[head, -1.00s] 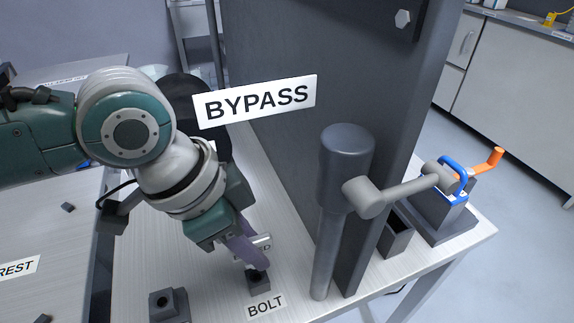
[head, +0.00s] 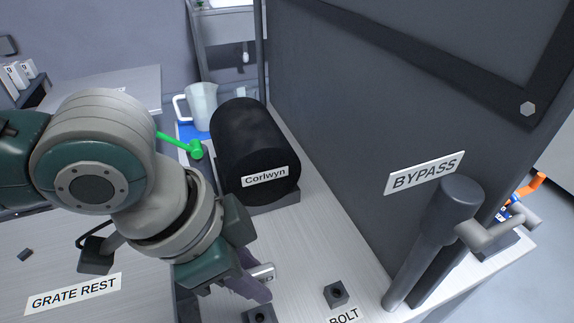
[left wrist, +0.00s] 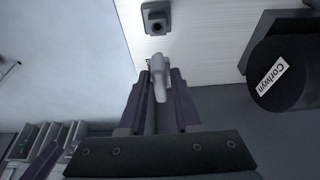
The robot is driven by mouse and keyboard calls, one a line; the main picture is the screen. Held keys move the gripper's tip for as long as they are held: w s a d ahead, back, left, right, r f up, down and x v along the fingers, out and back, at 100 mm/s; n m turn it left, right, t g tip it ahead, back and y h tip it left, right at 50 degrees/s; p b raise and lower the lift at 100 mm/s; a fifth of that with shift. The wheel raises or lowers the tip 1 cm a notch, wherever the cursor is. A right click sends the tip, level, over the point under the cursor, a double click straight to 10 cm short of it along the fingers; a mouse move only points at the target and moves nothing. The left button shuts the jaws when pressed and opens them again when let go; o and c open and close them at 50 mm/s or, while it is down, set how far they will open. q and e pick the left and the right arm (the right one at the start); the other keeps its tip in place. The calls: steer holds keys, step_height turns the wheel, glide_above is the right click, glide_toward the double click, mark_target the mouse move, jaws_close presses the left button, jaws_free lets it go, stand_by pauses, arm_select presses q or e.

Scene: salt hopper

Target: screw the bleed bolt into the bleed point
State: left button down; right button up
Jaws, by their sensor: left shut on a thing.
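My left gripper (head: 262,292) is shut on the bleed bolt (head: 264,273), a pale grey piece whose visible face ends in a letter D. The fingers hide much of it. In the left wrist view the bolt (left wrist: 158,78) sits between the two purple fingers. A dark block with a round hole (head: 260,317), probably the bleed point, is at the bottom edge of the head view, just below the fingertips. In the left wrist view a holed block (left wrist: 156,18) lies beyond the bolt, apart from it in the picture. My right gripper is not in view.
An empty holed block (head: 337,293) stands by the BOLT label (head: 344,316). A black drum marked Corlwyn (head: 255,155) stands behind the gripper. A grey post with a side handle (head: 440,230) and a tall dark panel (head: 360,110) are at the right.

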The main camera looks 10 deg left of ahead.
arm_select(q)
steer(key=b, duration=0.4)
glide_above(268, 316)
steer(key=a, duration=0.1)
steer(key=shift+s+f, duration=0.2)
steer(key=shift+f, duration=2.65)
steer(key=shift+p, duration=0.6)
steer(key=shift+f+b, duration=1.2)
steer(key=shift+f, duration=0.55)
steer(key=shift+w+a+f+m+g+b, duration=0.1)
steer(key=shift+m+g+b, duration=0.1)
steer(key=shift+m+b, duration=0.3)
steer(key=shift+f+m+g+b, duration=0.1)
steer(key=shift+m+g+b, duration=0.1)
steer(key=shift+m, duration=0.5)
steer(key=shift+r+m+b, duration=0.1)
steer(key=shift+m+b, duration=0.25)
steer(key=shift+m, duration=0.25)
steer(key=shift+r, duration=0.1)
